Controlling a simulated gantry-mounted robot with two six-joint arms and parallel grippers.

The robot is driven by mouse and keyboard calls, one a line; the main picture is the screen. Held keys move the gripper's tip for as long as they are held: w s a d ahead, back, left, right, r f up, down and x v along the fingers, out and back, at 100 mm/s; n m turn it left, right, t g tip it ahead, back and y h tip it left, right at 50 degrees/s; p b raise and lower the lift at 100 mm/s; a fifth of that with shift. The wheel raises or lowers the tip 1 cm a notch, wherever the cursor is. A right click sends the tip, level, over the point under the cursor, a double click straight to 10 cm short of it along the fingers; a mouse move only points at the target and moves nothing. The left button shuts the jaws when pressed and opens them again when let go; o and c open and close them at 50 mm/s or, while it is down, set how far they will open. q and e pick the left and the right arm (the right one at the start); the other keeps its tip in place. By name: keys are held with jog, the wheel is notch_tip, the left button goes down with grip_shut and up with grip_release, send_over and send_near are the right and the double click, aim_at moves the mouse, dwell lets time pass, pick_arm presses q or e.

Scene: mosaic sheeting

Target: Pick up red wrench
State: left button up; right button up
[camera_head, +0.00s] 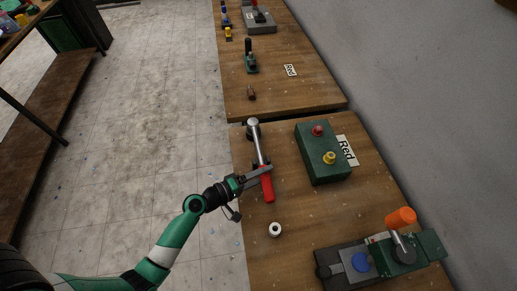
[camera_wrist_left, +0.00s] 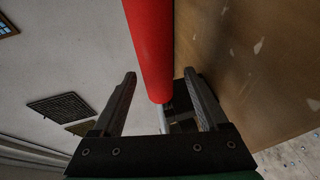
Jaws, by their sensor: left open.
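The red wrench lies along the left side of the near wooden table, with its red handle (camera_head: 267,188) toward the viewer and its silver shaft (camera_head: 257,142) pointing away. My left gripper (camera_head: 262,171) reaches in from the left at the upper part of the handle. In the left wrist view the red handle (camera_wrist_left: 150,40) runs down between the fingertips, with part of the silver shaft below it. The left gripper (camera_wrist_left: 160,76) is open, a finger on each side, with a visible gap at the left finger. I cannot tell whether the right finger touches. My right gripper is not in view.
A green box with red and yellow buttons (camera_head: 318,168) stands right of the wrench, beside a "Red" label (camera_head: 346,151). A white ring-shaped part (camera_head: 275,229) lies nearer, and a green machine (camera_head: 392,255) stands at the near right. Another table continues beyond.

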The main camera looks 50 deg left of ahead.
pick_arm(q)
jog(key=x, duration=0.4)
jog(key=shift+a+r, duration=0.1)
jog(key=shift+a, duration=0.1)
grip_shut()
dwell(1.0)
jog(key=shift+r, duration=0.15)
